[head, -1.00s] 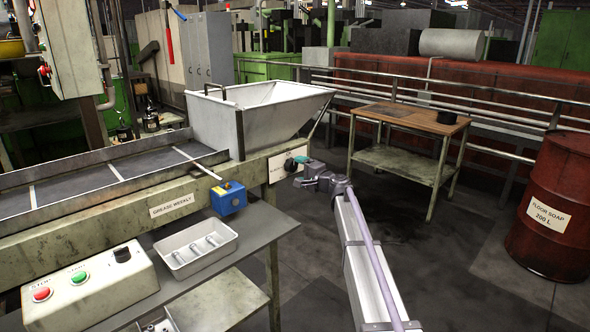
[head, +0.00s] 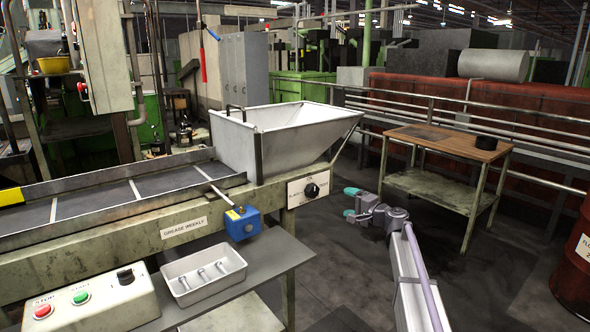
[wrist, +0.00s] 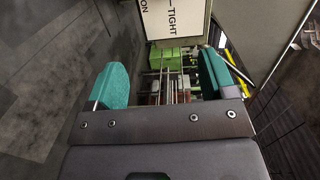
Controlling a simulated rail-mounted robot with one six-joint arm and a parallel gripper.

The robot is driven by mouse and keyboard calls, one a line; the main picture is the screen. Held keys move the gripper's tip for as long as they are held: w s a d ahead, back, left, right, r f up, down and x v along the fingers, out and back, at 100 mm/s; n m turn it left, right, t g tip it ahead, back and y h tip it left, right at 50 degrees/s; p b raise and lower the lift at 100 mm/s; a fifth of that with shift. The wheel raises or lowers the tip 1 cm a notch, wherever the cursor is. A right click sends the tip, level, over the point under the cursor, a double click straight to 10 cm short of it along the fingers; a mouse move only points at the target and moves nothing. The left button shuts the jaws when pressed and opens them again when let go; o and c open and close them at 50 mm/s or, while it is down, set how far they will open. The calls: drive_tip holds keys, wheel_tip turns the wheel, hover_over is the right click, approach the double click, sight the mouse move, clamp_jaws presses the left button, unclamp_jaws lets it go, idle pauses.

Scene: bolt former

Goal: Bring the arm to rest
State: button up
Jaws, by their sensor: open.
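My gripper (head: 351,203) is at the end of my arm, right of the black selector knob (head: 312,191) on the feeder's side, with a gap of floor between them. In the wrist view, the two teal fingers of my gripper (wrist: 160,85) stand wide apart with nothing held between them. A white label plate (wrist: 178,18) with partly cut-off lettering, including "TIGHT", shows beyond the fingers.
The white hopper (head: 285,145) stands on the feeder. A blue box (head: 243,224) hangs at its side. A white tray (head: 204,273) with several bolts is on the shelf below. A wooden-topped table (head: 440,141) stands at the right. Floor between is clear.

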drive_tip(key=s+a+f+n+g+h, duration=0.25)
drive_tip(key=s+f+g, duration=0.2)
drive_tip(key=s, duration=0.45)
drive_tip(key=s+a+f+n+g+h, duration=0.1)
drive_tip(key=s+a+f+n+g, duration=0.4)
drive_tip(key=s, duration=0.5)
drive_tip(key=s+d+f+n+g+h, duration=0.1)
drive_tip(key=s+f+g+h, duration=0.15)
drive_tip(key=s, duration=0.95)
drive_tip(key=s+d+f+n+g+h, duration=0.15)
drive_tip(key=s+f+h, duration=0.25)
drive_tip(key=s, duration=0.7)
wheel_tip(320, 180, up, 13)
drive_tip(key=s+a+h+p, duration=0.1)
drive_tip(key=s+p, duration=0.1)
drive_tip(key=p, duration=1.1)
drive_tip(key=shift+a, duration=0.1)
